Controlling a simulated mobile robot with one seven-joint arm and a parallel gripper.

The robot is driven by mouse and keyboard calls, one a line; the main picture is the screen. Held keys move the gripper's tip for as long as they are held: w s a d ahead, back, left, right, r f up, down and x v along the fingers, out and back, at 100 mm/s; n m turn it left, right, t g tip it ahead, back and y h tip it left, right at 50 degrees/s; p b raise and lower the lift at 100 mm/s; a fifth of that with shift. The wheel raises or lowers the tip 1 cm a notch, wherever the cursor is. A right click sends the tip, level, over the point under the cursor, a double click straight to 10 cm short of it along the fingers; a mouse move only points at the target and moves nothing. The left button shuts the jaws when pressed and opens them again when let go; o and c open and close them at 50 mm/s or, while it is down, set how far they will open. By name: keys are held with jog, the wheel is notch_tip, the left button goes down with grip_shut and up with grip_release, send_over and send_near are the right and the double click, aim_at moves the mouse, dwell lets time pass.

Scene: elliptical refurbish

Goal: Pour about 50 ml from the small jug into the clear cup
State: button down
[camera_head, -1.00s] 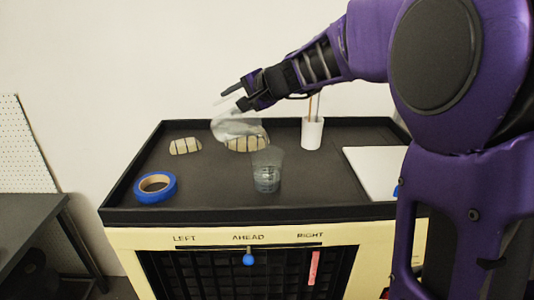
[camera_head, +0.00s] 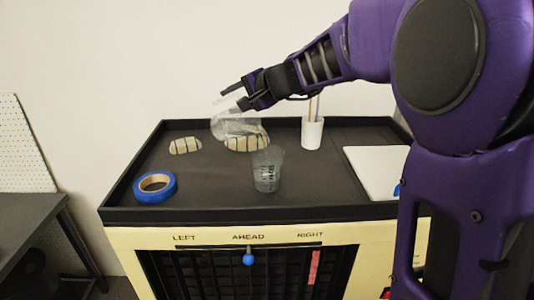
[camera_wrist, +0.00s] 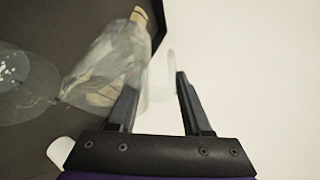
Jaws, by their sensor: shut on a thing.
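The small clear jug (camera_head: 234,124) is held above the back of the tray, left of and behind the cup. My gripper (camera_head: 233,99) is shut on its handle, which shows between the fingers in the wrist view (camera_wrist: 170,75). The jug's see-through body (camera_wrist: 100,75) lies left of the fingers there; it looks tilted, but its liquid level is hard to make out. The clear cup (camera_head: 267,172) stands upright on the dark tray top with dark markings on its side. I cannot tell its fill. No stream is clearly visible.
Two pale striped lumps (camera_head: 185,146) (camera_head: 246,145) lie behind the cup. Blue tape (camera_head: 155,187) is at front left. A white holder with sticks (camera_head: 312,133) stands at back right, near a white board (camera_head: 374,170). A raised rim (camera_head: 130,170) edges the tray.

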dwell(0.7)
jog(key=shift+a+r+p, duration=0.15)
jog(key=shift+r+p, duration=0.2)
jog(key=shift+p, duration=0.1)
jog(key=shift+w+a+f+n+g+h, duration=0.25)
jog(key=shift+a+f+n+g+h, duration=0.05)
jog(key=shift+a+f+h, duration=0.3)
jog(key=shift+a+h, duration=0.15)
jog(key=shift+h, duration=0.15)
jog(key=shift+r, duration=0.1)
jog(key=shift+g+h+b, duration=0.3)
jog(key=shift+h, duration=0.1)
jog(key=shift+w+a+r+n+g+h, duration=0.1)
jog(key=shift+a+n+g+h, duration=0.25)
jog(key=shift+h, duration=0.45)
jog(key=shift+a+f, duration=0.15)
jog(key=shift+f, duration=0.05)
